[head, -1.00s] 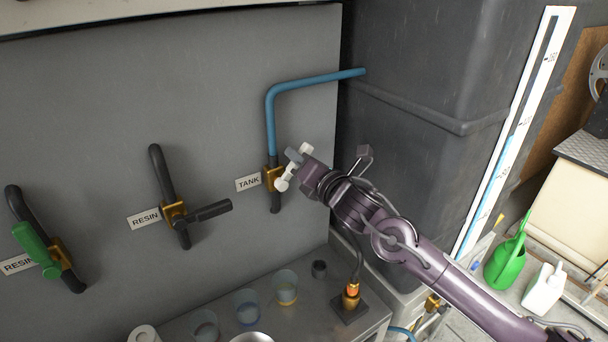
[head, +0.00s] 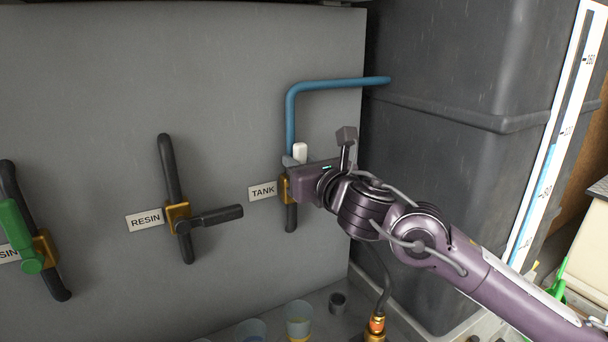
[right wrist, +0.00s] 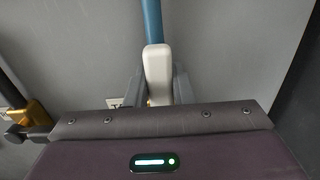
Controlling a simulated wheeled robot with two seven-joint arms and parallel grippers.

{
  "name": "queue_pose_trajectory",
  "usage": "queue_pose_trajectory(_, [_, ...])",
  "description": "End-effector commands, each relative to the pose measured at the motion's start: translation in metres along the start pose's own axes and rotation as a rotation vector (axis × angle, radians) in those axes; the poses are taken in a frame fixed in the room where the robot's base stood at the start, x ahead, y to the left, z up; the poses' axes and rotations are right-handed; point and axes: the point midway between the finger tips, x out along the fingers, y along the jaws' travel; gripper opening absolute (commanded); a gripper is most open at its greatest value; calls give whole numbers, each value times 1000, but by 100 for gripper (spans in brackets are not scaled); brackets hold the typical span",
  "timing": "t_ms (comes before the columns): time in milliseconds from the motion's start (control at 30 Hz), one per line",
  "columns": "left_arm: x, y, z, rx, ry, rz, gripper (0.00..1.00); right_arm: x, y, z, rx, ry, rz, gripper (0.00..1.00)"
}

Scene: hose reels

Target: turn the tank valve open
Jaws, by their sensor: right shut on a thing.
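The tank valve has a brass body (head: 284,188) on the blue pipe (head: 291,118), beside the TANK label (head: 263,191). Its white handle (head: 300,152) points up along the pipe and also shows in the right wrist view (right wrist: 157,68). My right gripper (head: 296,160) is shut on the white handle; in the right wrist view its grey fingers (right wrist: 157,88) stand on both sides of it. The gripper hides most of the valve body. My left gripper is not in view.
A RESIN valve with a black handle (head: 218,215) and another with a green handle (head: 18,235) are on the panel to the left. The dark tank (head: 455,75) stands right of the panel. Cups (head: 299,318) stand on the bench below.

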Motion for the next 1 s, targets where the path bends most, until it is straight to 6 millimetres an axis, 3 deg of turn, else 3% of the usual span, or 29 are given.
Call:
queue_pose_trajectory(567, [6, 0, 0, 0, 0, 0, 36, 0, 3, -3, -36, 7, 3, 0])
queue_pose_trajectory(600, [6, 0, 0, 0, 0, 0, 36, 0, 3, -3, -36, 7, 3, 25])
queue_pose_trajectory(733, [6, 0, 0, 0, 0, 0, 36, 0, 3, -2, -34, 5, 2, 42])
queue_pose_trajectory(1000, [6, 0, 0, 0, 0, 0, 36, 0, 3, -1, -32, 2, 2, 44])
